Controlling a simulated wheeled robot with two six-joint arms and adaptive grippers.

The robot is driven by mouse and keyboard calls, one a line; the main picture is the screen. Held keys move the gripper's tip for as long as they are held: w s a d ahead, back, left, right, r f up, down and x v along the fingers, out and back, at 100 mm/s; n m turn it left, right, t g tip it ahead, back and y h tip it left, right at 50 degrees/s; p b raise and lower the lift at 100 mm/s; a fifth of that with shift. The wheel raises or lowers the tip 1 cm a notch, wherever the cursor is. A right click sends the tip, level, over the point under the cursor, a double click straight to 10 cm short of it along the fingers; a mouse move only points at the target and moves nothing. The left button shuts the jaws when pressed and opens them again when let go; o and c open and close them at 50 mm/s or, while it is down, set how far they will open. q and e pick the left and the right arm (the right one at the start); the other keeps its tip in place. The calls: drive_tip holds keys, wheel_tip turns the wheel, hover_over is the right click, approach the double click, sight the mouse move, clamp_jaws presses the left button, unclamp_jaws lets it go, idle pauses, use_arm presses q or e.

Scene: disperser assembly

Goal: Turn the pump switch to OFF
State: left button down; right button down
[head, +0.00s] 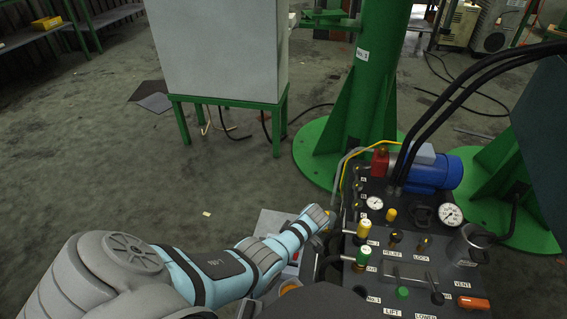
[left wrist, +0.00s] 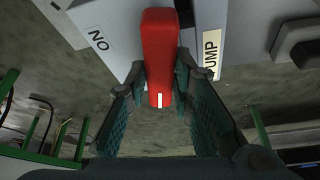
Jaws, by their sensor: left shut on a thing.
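The pump switch is a red lever (left wrist: 160,45) with a white mark at its near end, on a grey box (left wrist: 108,20). In the left wrist view the lever lies lengthwise up and down the picture, its white mark toward the bottom. A label seen as "NO" (left wrist: 98,39) is left of it; a partly covered "PUMP" label (left wrist: 211,50) is right of it. My left gripper (left wrist: 160,82) is shut on the lever, one finger on each side. In the head view my left arm covers most of the box (head: 272,220) and the gripper is largely hidden. My right gripper is not in view.
Right of the box stands a black control panel (head: 400,265) with gauges, knobs, valves and a blue motor (head: 432,172). Black hoses (head: 440,95) arch over it. A green column (head: 375,80) and a grey cabinet (head: 225,50) on a green stand are behind. The floor at left is mostly clear.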

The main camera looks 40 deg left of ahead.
use_arm(q)
drive_tip(key=shift+f+n+b, duration=0.1)
drive_tip(key=shift+n+b, duration=0.25)
drive_tip(key=shift+n, duration=0.35)
drive_tip(key=shift+n+g+h+b, duration=0.3)
drive_tip(key=shift+n+g+b, duration=0.2)
drive_tip(key=shift+n, duration=0.3)
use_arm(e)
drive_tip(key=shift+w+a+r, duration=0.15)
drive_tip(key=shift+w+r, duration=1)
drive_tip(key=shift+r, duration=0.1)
use_arm(q)
drive_tip(key=c, duration=1.4)
unclamp_jaws()
drive_tip(key=shift+w, duration=0.1)
drive_tip(key=shift+w+r, duration=0.1)
drive_tip(key=shift+r, duration=0.3)
drive_tip(key=v, duration=1.1)
drive_tip(key=shift+d, duration=0.15)
